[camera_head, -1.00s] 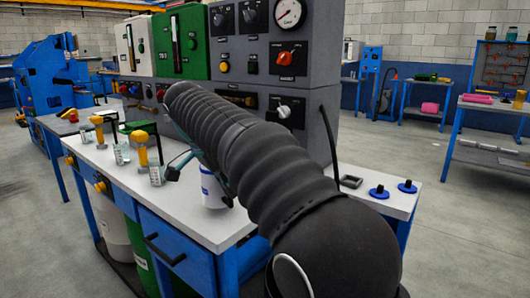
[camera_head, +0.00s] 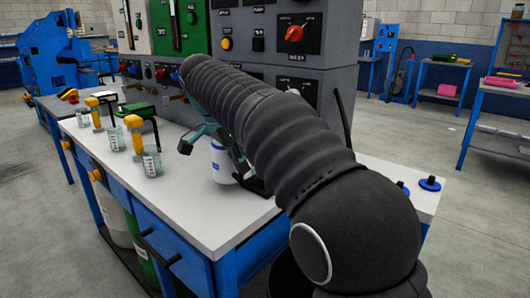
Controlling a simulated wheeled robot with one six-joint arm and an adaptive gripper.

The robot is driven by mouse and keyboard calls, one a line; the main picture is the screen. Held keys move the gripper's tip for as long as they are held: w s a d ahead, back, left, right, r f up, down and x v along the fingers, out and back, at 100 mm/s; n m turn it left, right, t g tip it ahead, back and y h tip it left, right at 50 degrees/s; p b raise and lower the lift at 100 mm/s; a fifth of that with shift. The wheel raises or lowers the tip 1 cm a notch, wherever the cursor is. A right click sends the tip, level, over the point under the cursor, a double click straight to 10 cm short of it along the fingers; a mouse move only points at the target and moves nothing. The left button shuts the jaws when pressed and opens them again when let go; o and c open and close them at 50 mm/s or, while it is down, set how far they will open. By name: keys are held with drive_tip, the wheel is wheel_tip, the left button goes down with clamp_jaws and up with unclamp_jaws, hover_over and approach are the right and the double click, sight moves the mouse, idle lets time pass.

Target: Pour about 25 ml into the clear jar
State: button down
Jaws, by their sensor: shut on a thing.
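A white container with a blue label (camera_head: 222,163) shows beside my arm at the front of the bench. My gripper (camera_head: 193,140) is mostly hidden behind my black ribbed arm; one teal and dark finger shows left of the container. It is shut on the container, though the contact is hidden. Whether the container touches the bench is unclear. Several clear graduated vessels stand left of it: the nearest (camera_head: 151,161), a middle one (camera_head: 116,138) and a farther one (camera_head: 82,117). I cannot tell which one is the clear jar.
The white bench top (camera_head: 195,215) is clear in front of the container. A grey control panel (camera_head: 290,70) and a green cabinet (camera_head: 180,27) stand behind. Two blue knobbed pieces, one at the right end (camera_head: 430,184), lie beyond my arm.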

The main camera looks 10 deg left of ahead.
drive_tip(key=shift+d+y, duration=0.3)
drive_tip(key=shift+y, duration=0.1)
drive_tip(key=shift+w+d+f+y+b, duration=0.1)
drive_tip(key=shift+d+f+y+b, duration=0.05)
drive_tip(key=shift+y+b, duration=0.2)
drive_tip(key=d+g+y+b, duration=0.1)
drive_tip(key=y, duration=0.2)
drive_tip(key=d+r+m+g+y+b, duration=0.1)
drive_tip(key=y, duration=0.3)
drive_tip(key=w+d+r+g+y+b, duration=0.1)
drive_tip(key=y, duration=0.3)
drive_tip(key=shift+d+y, duration=0.25)
